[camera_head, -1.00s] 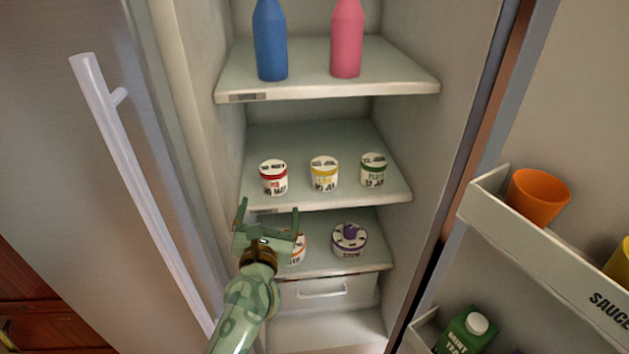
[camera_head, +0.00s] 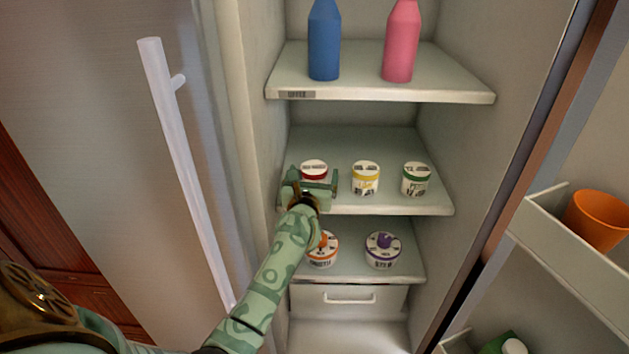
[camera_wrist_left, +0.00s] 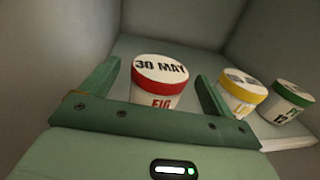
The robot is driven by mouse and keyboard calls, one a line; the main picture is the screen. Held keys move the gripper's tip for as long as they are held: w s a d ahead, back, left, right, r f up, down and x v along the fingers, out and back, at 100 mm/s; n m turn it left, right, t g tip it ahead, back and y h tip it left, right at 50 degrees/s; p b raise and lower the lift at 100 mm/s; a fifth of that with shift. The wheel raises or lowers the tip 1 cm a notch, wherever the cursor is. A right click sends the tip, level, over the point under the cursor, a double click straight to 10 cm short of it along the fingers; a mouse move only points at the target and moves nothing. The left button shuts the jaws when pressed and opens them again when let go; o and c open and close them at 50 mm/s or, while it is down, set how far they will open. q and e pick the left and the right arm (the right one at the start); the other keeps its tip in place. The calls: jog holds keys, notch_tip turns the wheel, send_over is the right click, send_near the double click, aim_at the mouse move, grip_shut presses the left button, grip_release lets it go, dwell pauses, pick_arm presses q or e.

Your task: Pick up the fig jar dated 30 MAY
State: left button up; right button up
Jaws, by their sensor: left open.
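The fig jar (camera_wrist_left: 160,75) has a white lid with a red rim that reads 30 MAY, and FIG in red on its side in the left wrist view. In the head view the fig jar (camera_head: 314,168) stands at the left of the middle shelf, its lower part hidden behind my gripper. My left gripper (camera_wrist_left: 157,80) is open, with one green finger on each side of the jar in the picture; whether the fingers reach around it I cannot tell. It also shows in the head view (camera_head: 314,179), in front of the jar. My right gripper is not in view.
A yellow-rimmed jar (camera_head: 365,178) and a green-rimmed jar (camera_head: 416,179) stand to the right on the middle shelf (camera_head: 400,207). An orange-lidded jar (camera_head: 323,250) and a purple-lidded jar (camera_head: 383,250) stand on the shelf below. A blue bottle (camera_head: 324,45) and a pink bottle (camera_head: 400,45) stand above.

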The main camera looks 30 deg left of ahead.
pick_arm(q)
jog(key=shift+x, duration=1.2)
jog(key=shift+s, duration=0.1)
jog(key=shift+c, duration=0.7)
jog(key=c, duration=1)
jog(key=shift+c, duration=0.2)
